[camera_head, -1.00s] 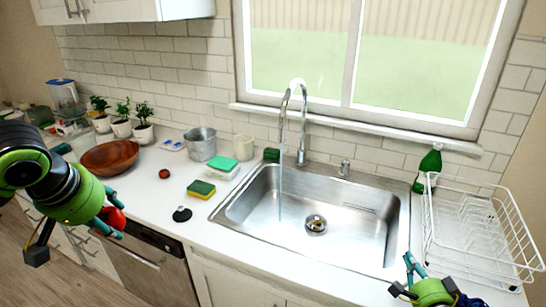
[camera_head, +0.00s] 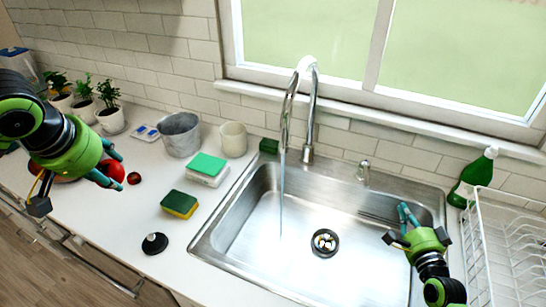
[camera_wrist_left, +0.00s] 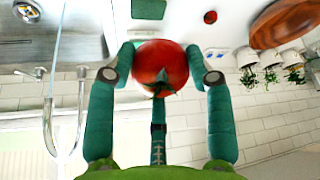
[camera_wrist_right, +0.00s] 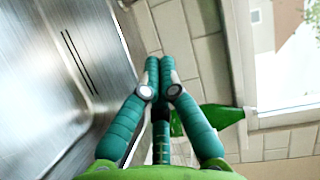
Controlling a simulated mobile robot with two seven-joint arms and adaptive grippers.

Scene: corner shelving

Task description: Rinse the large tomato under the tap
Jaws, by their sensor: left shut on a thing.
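The large red tomato (camera_head: 115,171) is held between the fingers of my left gripper (camera_head: 108,172), above the counter left of the sink. In the left wrist view the large tomato (camera_wrist_left: 158,65) sits between the fingertips, its green stem facing the palm. The tap (camera_head: 308,110) stands behind the sink (camera_head: 240,215), and a thin stream of water (camera_head: 282,205) runs from it into the basin. My right gripper (camera_head: 403,214) is over the right part of the sink. In the right wrist view its fingers (camera_wrist_right: 158,88) are together with nothing between them.
A small tomato (camera_head: 134,178), a sponge (camera_head: 179,204), a black stopper (camera_head: 154,243), a green-and-white block (camera_head: 207,168), a metal bucket (camera_head: 180,135) and a cup (camera_head: 233,139) are on the left counter. A green bottle (camera_head: 473,178) and dish rack (camera_head: 505,240) stand right.

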